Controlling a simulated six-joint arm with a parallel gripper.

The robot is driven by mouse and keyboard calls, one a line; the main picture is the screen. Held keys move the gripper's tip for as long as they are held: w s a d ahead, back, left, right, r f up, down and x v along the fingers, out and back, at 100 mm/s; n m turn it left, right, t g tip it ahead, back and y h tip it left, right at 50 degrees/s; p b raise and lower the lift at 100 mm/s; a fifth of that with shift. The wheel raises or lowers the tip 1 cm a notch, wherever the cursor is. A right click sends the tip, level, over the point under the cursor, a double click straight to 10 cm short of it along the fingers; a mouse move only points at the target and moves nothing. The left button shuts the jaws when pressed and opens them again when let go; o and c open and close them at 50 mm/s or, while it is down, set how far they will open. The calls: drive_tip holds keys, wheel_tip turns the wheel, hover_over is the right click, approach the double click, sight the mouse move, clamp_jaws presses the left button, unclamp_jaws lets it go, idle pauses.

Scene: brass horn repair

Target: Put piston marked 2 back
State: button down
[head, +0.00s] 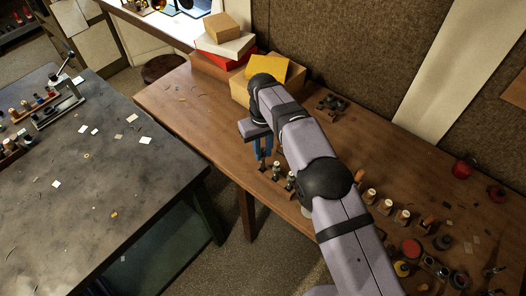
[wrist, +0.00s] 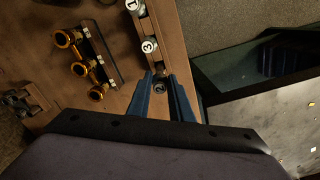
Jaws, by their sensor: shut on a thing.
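In the head view my gripper (head: 263,150) points down over the near edge of the brown bench, and the piston's lower end is hard to make out. The piston marked 3 (wrist: 149,46) and the piston marked 1 (wrist: 134,6) stand in a row just beyond the held one. Brass valve parts with several round openings (wrist: 80,68) lie to the left in the wrist view; my arm seems to hide them in the head view.
Several corks and small pots (head: 385,208) stand to the right. A dark table (head: 100,190) with scraps stands at left, across a gap.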

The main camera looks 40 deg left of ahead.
drive_tip(key=shift+f, duration=0.9)
drive_tip(key=shift+f, duration=0.2)
drive_tip(key=c, duration=1.6)
unclamp_jaws()
drive_tip(key=shift+r, duration=0.3)
wheel_tip(320, 180, up, 11)
drive_tip(key=shift+f+b, duration=0.1)
drive_tip(key=shift+b, duration=0.25)
drive_tip(key=shift+r+p, duration=0.35)
drive_tip(key=shift+r, duration=0.15)
